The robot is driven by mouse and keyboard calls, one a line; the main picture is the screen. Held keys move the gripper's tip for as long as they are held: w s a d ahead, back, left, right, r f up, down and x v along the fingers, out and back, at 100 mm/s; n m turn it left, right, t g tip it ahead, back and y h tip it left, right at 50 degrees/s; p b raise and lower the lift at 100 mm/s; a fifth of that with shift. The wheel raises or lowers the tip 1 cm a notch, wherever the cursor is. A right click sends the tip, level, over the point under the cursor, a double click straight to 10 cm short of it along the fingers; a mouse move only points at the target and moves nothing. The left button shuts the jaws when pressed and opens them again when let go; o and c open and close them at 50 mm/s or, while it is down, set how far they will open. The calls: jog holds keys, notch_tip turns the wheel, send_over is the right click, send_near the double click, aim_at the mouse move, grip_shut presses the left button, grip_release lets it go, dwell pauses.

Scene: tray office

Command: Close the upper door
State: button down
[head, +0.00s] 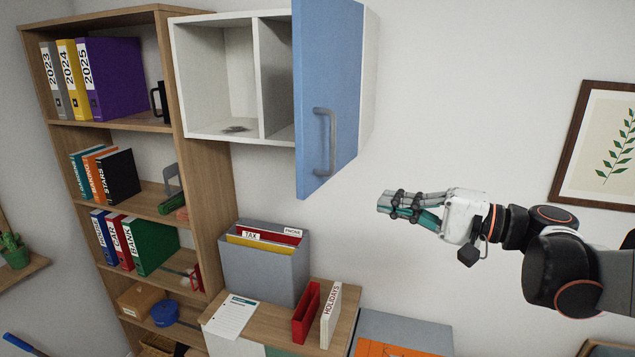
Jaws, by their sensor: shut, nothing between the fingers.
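The upper door (327,90) is a blue panel with a grey bar handle (325,142). It stands open, swung out from the white wall cabinet (216,84), whose left part shows two open compartments. The door hides the cabinet's right part. My gripper (380,205) is shut and empty. It is to the right of the door's lower edge and slightly below it, pointing left, apart from the door and the handle.
A wooden bookshelf (177,120) with binders and books stands left of the cabinet. Below are a grey file box (262,262), a red book holder (306,313) and a white book (330,316) on a low wooden top. A framed plant picture (600,150) hangs at right. The wall between is clear.

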jog(key=d, duration=0.1)
jog(key=p, duration=0.3)
send_near(316, 183)
jog(key=x, duration=0.6)
jog(key=shift+a, duration=0.15)
jog(key=shift+w+a, duration=0.1)
jog(key=shift+a, duration=0.2)
